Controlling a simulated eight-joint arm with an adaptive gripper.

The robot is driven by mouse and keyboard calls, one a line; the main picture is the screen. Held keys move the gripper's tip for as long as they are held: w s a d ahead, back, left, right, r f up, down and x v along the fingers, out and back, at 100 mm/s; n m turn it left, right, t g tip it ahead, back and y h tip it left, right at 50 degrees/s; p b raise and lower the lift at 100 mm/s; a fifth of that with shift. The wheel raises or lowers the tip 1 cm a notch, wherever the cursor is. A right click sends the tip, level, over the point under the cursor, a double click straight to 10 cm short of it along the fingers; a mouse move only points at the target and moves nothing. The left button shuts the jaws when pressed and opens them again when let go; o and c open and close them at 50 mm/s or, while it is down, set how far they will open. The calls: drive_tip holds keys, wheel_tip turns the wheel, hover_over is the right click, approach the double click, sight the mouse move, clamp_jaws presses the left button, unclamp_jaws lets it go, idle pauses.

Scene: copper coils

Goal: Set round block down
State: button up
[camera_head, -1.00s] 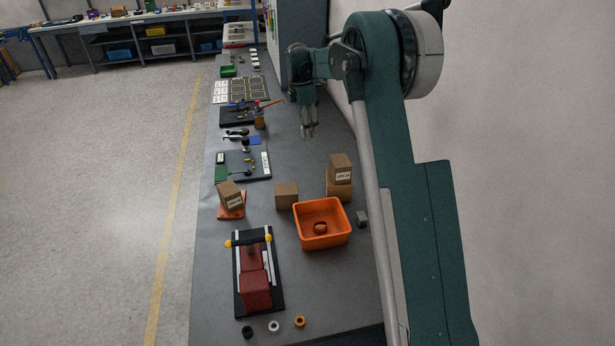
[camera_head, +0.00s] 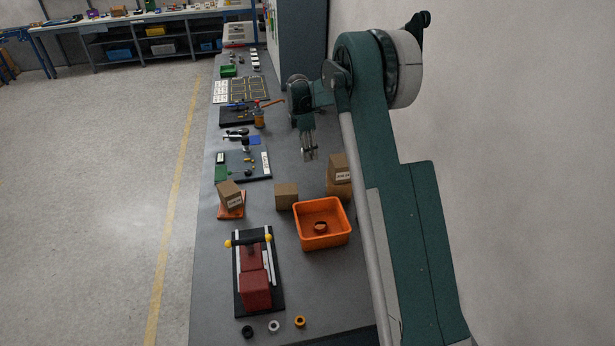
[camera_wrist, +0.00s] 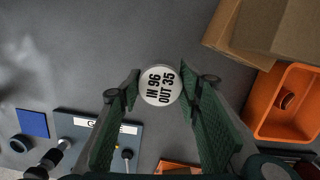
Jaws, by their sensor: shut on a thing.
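The block is too small there to make out clearly. In the wrist view, bare grey bench surface lies behind the block. I cannot tell the exact gap between the block and the bench.
An orange bin (camera_head: 347,239) with a copper-coloured ring in it stands nearer the camera. Cardboard boxes (camera_head: 286,197) stand behind it, one stacked on another. A dark board with a "GAUGE"-like label (camera_wrist: 75,127) lies to the left. Bench between board and boxes is clear.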

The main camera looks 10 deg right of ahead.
hover_over(308, 175)
drive_tip(key=shift+a+f, duration=0.15)
drive_tip(key=shift+f, duration=3)
drive_tip(key=shift+f, duration=0.1)
drive_tip(key=shift+f+b, duration=0.3)
drive_tip(key=shift+f, duration=1.45)
drive_tip(key=shift+f, duration=0.15)
drive_tip(key=o, duration=1)
drive_tip(key=shift+r, duration=0.2)
